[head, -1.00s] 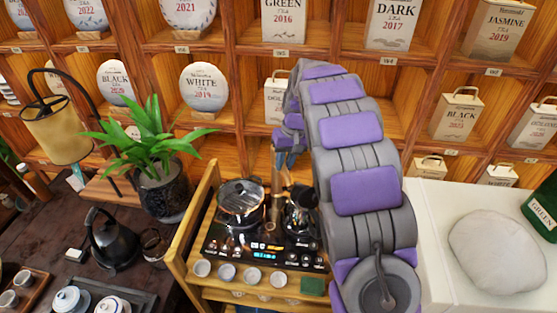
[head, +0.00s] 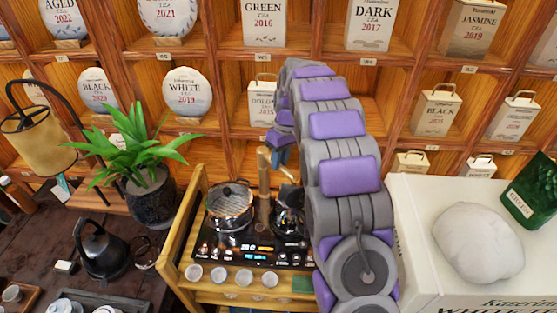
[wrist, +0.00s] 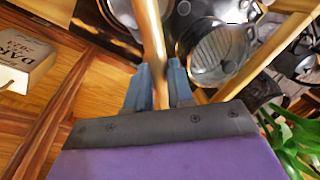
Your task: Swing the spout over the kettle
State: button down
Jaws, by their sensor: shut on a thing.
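The brass-coloured spout (head: 264,195) stands upright between a glass-lidded pot (head: 229,204) and a dark kettle (head: 288,216) on the black stove. Its upper end leans right toward the kettle, but I cannot tell whether its outlet is over the opening. My gripper (head: 280,157) is at the upper end of the spout, partly hidden behind my arm. In the wrist view, my gripper (wrist: 159,86) has its blue fingers on both sides of the spout (wrist: 150,35) and is shut on it. The pot (wrist: 215,48) is right of the spout there; the kettle is mostly hidden.
Several small cups (head: 219,274) line the stand's front edge. A potted plant (head: 150,190) and another black kettle (head: 103,250) are on the left. A white box (head: 410,230) bearing a pale round cake (head: 478,243) is on the right. Shelves of tea packages rise behind.

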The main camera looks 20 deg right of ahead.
jog(key=c, duration=1)
grip_release()
jog(key=w+d+r+p, duration=0.1)
jog(key=d+r+p, duration=0.2)
jog(key=r, duration=1.4)
jog(key=shift+w+p, duration=0.25)
jog(key=shift+p, duration=1.25)
jog(key=shift+d, duration=0.1)
jog(key=shift+s, duration=0.1)
